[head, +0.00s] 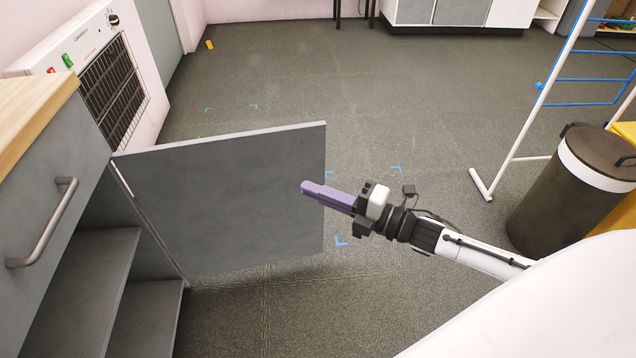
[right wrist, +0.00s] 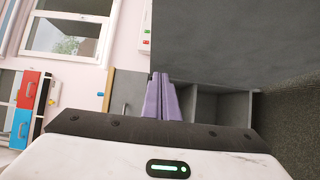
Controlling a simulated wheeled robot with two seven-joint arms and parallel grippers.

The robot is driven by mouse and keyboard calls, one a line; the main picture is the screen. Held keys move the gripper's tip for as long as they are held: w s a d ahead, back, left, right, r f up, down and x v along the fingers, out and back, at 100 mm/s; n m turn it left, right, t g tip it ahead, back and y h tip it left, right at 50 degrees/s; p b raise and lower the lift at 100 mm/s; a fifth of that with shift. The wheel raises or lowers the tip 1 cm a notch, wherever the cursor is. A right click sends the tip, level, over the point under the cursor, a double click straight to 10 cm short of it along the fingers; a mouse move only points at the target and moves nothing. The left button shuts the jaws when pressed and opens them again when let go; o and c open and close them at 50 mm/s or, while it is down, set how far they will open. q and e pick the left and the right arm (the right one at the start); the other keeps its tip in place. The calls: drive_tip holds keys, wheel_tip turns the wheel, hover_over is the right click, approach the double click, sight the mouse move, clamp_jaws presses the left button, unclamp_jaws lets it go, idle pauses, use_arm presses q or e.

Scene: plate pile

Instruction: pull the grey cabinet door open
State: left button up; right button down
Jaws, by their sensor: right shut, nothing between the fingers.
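The grey cabinet door (head: 225,200) stands swung wide open from the cabinet at the left, hinged at its left edge. The open cabinet (head: 85,275) shows its inside shelves. No handle shows on the door's visible face; the far face is hidden. My right gripper (head: 305,188) has purple fingers closed together with nothing between them. Its tips overlap the door near the free right edge; I cannot tell if they touch it. In the right wrist view the shut fingers (right wrist: 160,97) point toward the cabinet shelves (right wrist: 215,106), with the grey door (right wrist: 240,40) beside them. My left gripper is out of view.
A drawer with a metal handle (head: 45,225) sits under the wooden worktop (head: 30,115). A white oven (head: 105,80) stands beyond the door. A dark bin (head: 565,195) and a white rack (head: 525,115) stand at the right. The floor beyond the door is mostly clear.

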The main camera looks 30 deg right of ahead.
drive_tip(key=s+d, duration=0.5)
drive_tip(key=d, duration=0.3)
use_arm(q)
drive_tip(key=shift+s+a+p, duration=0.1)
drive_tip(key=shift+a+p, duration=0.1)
drive_tip(key=shift+p, duration=0.15)
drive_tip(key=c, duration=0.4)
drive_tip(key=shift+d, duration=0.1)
use_arm(e)
drive_tip(key=s+a+f+m+g+h, duration=0.3)
drive_tip(key=s+a+f+m, duration=0.2)
drive_tip(key=s+a+m, duration=0.3)
drive_tip(key=s+a+f+m+g+h, duration=0.2)
drive_tip(key=s+a+f+m, duration=0.4)
drive_tip(key=m, duration=0.8)
drive_tip(key=s+a+h, duration=0.1)
drive_tip(key=s+a, duration=0.1)
drive_tip(key=a, duration=0.2)
drive_tip(key=shift+s+a+f+m+g+h, duration=0.2)
drive_tip(key=shift+f+m+g+h, duration=0.1)
drive_tip(key=shift+m+g, duration=0.1)
